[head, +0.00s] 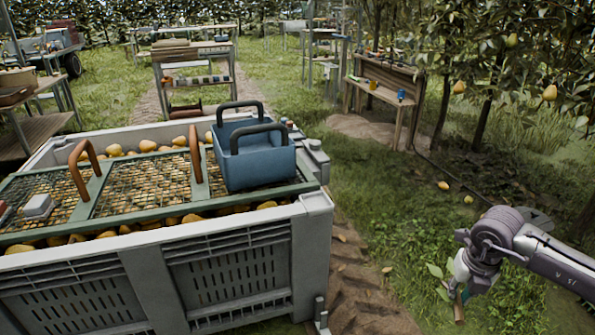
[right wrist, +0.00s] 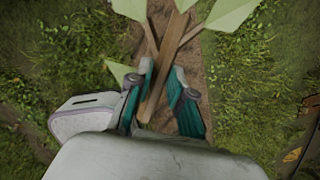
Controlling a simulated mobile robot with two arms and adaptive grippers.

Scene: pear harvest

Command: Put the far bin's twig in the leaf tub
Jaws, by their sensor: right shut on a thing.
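My right gripper (head: 459,279) is at the lower right of the head view, over grass beside the bin. It is shut on a leafy twig (head: 460,305), whose brown stem and green leaves stick out of the jaws. In the right wrist view the twig (right wrist: 160,75) lies between the teal fingers of the gripper (right wrist: 165,95), its forks and leaves pointing away. The big grey bin (head: 150,255) full of pears stands at the left. I cannot make out which container is the leaf tub. My left gripper is not in view.
A green mesh frame (head: 200,207) with brown handles lies across the bin, with a blue tote (head: 262,165) on it. A wooden bench (head: 385,95) stands farther back. Pear trees hang at the right. The grass between bin and trees is mostly free.

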